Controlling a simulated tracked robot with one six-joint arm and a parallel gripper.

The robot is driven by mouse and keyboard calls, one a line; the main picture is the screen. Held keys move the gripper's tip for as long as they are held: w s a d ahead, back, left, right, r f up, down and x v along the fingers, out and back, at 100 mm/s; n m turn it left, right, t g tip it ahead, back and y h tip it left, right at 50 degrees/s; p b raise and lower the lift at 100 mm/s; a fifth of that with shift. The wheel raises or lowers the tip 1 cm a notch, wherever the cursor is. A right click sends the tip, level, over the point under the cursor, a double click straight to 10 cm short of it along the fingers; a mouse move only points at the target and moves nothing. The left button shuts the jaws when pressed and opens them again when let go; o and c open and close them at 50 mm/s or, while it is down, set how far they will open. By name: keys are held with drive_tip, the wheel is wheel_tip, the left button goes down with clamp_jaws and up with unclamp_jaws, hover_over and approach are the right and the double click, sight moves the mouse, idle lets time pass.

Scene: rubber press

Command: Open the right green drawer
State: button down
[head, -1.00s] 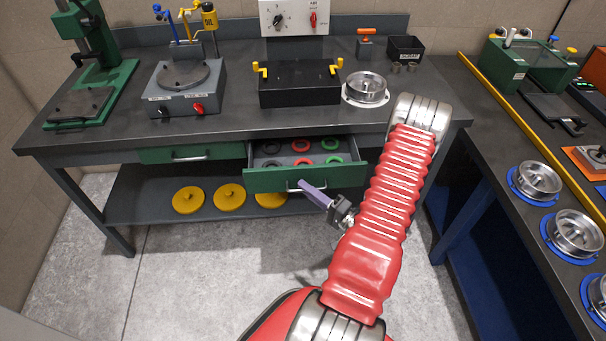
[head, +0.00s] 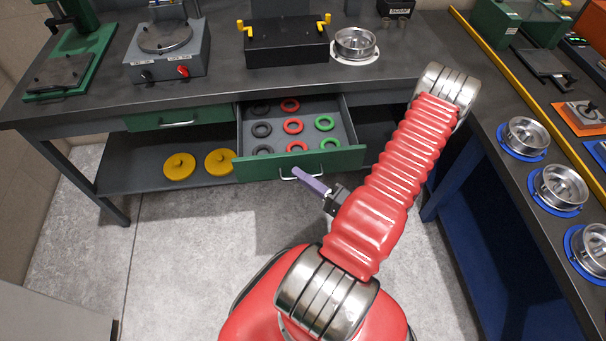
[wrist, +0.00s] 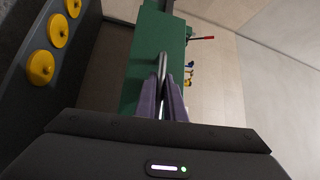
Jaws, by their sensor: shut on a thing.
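The right green drawer (head: 255,168) is pulled well out from under the workbench. Its inside shows several black, red and green rings lying in rows. A silver bar handle (head: 285,177) is on its green front. My gripper (head: 298,174) has purple fingers and is at this handle, near the middle of the drawer front. In the wrist view my fingers (wrist: 163,92) are shut on the handle (wrist: 163,66), with the green drawer front (wrist: 135,70) beyond them. The left green drawer (head: 150,120) is closed.
Yellow discs (head: 179,166) lie on the lower shelf left of the open drawer. The workbench top (head: 95,93) holds a black box (head: 287,45) with yellow handles. A blue-framed bench (head: 470,215) stands at the right. The grey floor (head: 185,260) before the drawer is clear at left.

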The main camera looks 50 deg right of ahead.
drive_tip(key=c, duration=2.2)
unclamp_jaws()
drive_tip(key=shift+d+f, duration=0.1)
drive_tip(key=shift+f, duration=0.1)
drive_tip(key=shift+o, duration=0.4)
drive_tip(key=shift+r, duration=0.1)
drive_tip(key=shift+s, duration=0.1)
drive_tip(key=s+f, duration=0.2)
drive_tip(key=s, duration=1.1)
drive_tip(key=shift+s+d, duration=0.2)
drive_tip(key=shift+s, duration=0.05)
